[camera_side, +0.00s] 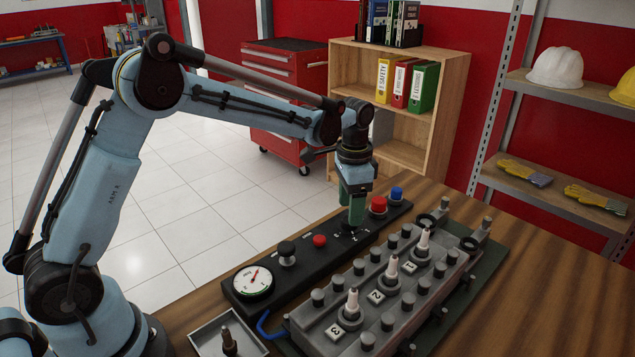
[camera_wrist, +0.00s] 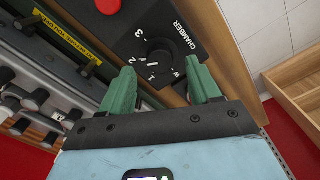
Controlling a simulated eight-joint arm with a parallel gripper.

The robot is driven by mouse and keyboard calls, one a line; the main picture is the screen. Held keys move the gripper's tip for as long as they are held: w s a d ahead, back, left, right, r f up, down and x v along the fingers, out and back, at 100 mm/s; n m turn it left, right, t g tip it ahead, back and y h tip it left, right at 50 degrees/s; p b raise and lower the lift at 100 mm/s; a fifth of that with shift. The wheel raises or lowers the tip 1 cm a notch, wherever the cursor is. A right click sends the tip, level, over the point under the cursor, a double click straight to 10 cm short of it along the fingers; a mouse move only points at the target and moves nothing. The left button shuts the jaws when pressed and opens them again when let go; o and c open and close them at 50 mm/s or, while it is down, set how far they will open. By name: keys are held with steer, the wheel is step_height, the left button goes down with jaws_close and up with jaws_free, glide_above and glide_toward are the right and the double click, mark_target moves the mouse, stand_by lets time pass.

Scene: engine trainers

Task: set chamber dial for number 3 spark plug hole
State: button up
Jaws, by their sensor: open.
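The black chamber dial (camera_wrist: 183,48) shows in the wrist view on its dark panel, with the marks 3, 2, 1 and W around it. A white line lies near the 2 and 1, but I cannot tell exactly which mark it points to. My gripper (camera_wrist: 162,68) has its two green fingers apart with nothing between them, near the dial's numbered edge. In the side view my gripper (camera_side: 354,222) points down over the panel and hides the dial. The number 3 tag (camera_side: 334,331) lies beside a white-topped spark plug (camera_side: 352,303) standing in the grey engine block (camera_side: 316,322).
The black panel also carries a gauge (camera_side: 253,281), a dark knob (camera_side: 287,252), red buttons and a blue button (camera_side: 396,194). Two more white-topped plugs stand at tags 1 and 2. A tray (camera_side: 203,335) with a dark part sits at the front. Bare table lies at right.

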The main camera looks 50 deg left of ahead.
steer(key=shift+f, duration=1.5)
steer(key=c, duration=1)
steer(key=shift+c, duration=0.2)
steer(key=shift+m, duration=0.4)
steer(key=m, duration=0.5)
steer(key=shift+m, duration=0.3)
steer(key=m, duration=0.5)
steer(key=shift+m, duration=0.4)
